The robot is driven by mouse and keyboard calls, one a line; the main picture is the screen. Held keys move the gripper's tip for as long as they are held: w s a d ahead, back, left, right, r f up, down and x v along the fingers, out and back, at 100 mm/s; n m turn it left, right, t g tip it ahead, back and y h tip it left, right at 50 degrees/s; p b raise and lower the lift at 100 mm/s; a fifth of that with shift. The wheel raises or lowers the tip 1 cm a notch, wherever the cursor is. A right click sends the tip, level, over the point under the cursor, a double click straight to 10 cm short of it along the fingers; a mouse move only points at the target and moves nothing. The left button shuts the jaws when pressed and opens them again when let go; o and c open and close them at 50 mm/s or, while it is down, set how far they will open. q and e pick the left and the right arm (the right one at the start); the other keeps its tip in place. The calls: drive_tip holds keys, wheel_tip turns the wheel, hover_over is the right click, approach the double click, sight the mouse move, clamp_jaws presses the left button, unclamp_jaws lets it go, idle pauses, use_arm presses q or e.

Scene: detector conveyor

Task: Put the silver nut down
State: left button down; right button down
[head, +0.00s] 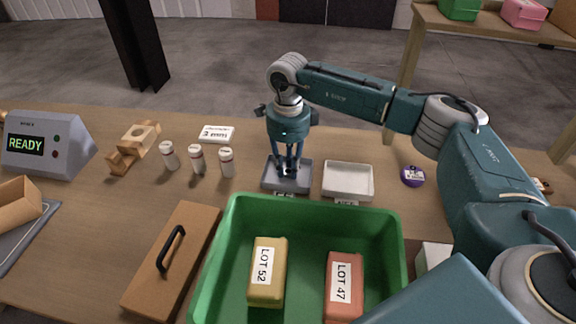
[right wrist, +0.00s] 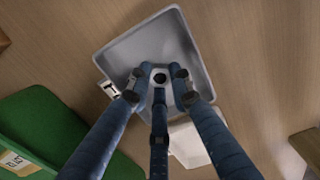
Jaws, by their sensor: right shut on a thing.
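My right gripper (head: 288,170) points straight down over the grey tray (head: 271,186) in the head view. In the right wrist view its three fingers (right wrist: 159,90) are shut on the silver nut (right wrist: 159,70), which shows as a small light piece with a dark hole. The nut is inside the outline of the grey tray (right wrist: 120,52); I cannot tell whether it touches the tray floor. In the head view the fingers mostly hide the nut. My left gripper is not in view.
A white tray (head: 348,194) stands just right of the grey one. The green crate (head: 226,262), with yellow and red LOT packs, is in front. Several white bottles (head: 197,158) stand to the left. A purple round thing (head: 412,177) lies to the right.

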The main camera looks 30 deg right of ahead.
sight(288, 171)
drive_tip(key=shift+f, duration=0.15)
drive_tip(key=c, duration=1.6)
unclamp_jaws()
drive_tip(key=shift+o, duration=0.2)
drive_tip(key=shift+r, duration=0.65)
wheel_tip(288, 171, up, 11)
drive_tip(key=b, duration=0.2)
